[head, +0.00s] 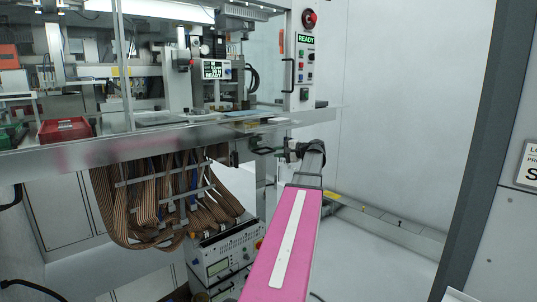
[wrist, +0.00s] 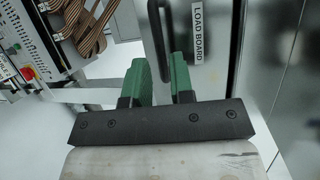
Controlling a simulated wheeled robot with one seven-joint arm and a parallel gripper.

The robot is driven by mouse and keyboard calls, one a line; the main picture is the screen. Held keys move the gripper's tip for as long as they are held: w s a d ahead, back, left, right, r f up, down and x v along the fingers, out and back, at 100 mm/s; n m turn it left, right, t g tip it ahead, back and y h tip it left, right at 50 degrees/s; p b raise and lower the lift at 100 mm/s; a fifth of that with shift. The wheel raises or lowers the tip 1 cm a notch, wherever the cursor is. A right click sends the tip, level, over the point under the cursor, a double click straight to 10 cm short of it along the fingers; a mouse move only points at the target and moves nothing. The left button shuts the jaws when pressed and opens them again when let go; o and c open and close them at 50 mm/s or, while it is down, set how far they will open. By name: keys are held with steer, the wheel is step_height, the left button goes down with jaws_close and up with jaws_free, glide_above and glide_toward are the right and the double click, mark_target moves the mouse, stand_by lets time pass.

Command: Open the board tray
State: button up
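The board tray's metal front (wrist: 225,70) fills the middle of the wrist view, with a white label (wrist: 197,32) reading "LOAD BOARD". A dark, bar-like handle (wrist: 157,25) stands left of the label. My gripper (wrist: 160,60) has two green fingers with a gap between them. The handle's lower end shows in that gap, between the fingertips. I cannot tell whether the fingers touch it. In the head view my arm reaches under the counter edge, and the fingers are too small or hidden to make out.
The steel counter (head: 100,155) runs above and left of my arm. Ribbon cables (head: 160,205) hang below it, over a stack of instruments (head: 225,258). A panel with a red button (head: 309,18) stands above. Floor is open right of my arm.

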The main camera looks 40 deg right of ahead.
mark_target(270, 152)
steer(key=shift+x, duration=2.5)
jaws_close()
steer(key=shift+f, duration=0.1)
